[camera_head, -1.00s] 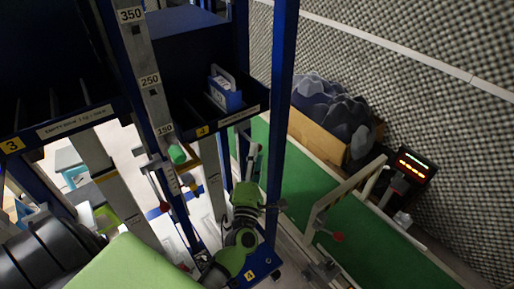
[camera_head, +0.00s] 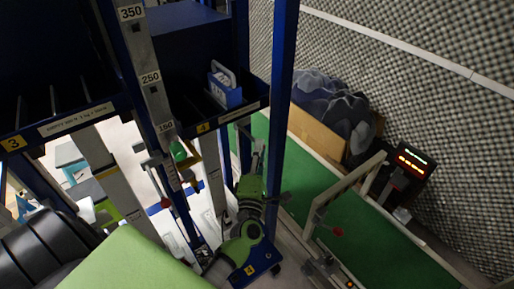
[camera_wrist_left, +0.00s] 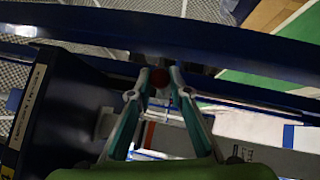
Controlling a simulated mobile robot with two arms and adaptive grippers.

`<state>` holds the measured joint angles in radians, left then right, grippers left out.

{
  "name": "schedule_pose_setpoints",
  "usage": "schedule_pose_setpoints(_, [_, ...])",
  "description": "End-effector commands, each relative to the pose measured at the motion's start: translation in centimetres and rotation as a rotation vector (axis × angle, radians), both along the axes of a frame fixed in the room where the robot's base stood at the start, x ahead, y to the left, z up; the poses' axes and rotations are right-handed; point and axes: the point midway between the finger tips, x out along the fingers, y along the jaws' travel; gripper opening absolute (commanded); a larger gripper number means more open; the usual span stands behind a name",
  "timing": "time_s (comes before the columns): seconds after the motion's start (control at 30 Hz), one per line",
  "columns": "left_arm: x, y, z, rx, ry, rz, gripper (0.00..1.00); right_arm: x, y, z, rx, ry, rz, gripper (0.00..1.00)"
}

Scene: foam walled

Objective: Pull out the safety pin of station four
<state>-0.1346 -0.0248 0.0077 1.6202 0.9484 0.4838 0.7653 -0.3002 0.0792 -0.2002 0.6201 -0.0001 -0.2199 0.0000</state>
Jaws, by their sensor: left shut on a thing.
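My left gripper (camera_head: 258,152) is at the blue frame below the station four shelf, whose yellow label (camera_head: 203,127) shows in the head view. I take this knob for the safety pin's; any shank is hidden. In the head view the fingertips are small and the knob cannot be made out. My right gripper is not in view.
A blue upright post (camera_head: 281,110) stands close right of my gripper. A scaled grey column (camera_head: 150,85) stands left. A blue box (camera_head: 224,90) sits on the shelf. A barrier with a red knob (camera_head: 338,232) stands on the green floor strip (camera_head: 365,250) at right.

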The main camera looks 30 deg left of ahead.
Motion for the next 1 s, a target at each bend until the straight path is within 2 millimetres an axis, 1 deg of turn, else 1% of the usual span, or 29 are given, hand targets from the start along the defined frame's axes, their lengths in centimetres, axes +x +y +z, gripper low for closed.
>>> schedule_pose_setpoints(0.03, [-0.4,-0.9,-0.2,-0.006,0.004,-0.002,0.0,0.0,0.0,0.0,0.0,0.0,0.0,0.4])
schedule_pose_setpoints(0.1, [-0.8,-2.0,-0.2,-0.006,0.005,-0.002,0.0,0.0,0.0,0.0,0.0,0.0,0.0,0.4])
schedule_pose_setpoints(0.17, [-1.1,-2.6,-0.2,-0.004,0.005,-0.001,0.0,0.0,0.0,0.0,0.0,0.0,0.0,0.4])
schedule_pose_setpoints(0.43, [-1.1,-2.8,-0.3,-0.003,0.006,-0.004,0.0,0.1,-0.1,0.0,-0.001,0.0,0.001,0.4])
schedule_pose_setpoints(0.47, [-1.1,-2.8,-0.3,-0.003,0.006,-0.004,0.26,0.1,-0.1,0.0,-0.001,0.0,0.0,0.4])
schedule_pose_setpoints(0.5, [-1.1,-2.8,-0.3,-0.003,0.006,-0.004,0.35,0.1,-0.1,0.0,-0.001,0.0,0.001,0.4])
schedule_pose_setpoints(0.87, [-1.2,-2.7,-0.1,-0.001,0.004,-0.002,0.35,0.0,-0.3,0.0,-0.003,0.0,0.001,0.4])
schedule_pose_setpoints(0.97, [-1.9,-3.0,-0.3,-0.001,0.004,-0.001,0.35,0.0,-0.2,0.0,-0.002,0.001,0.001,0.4])
schedule_pose_setpoints(1.0, [-2.4,-3.2,-0.4,-0.002,0.005,-0.001,0.35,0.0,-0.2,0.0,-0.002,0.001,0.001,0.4])
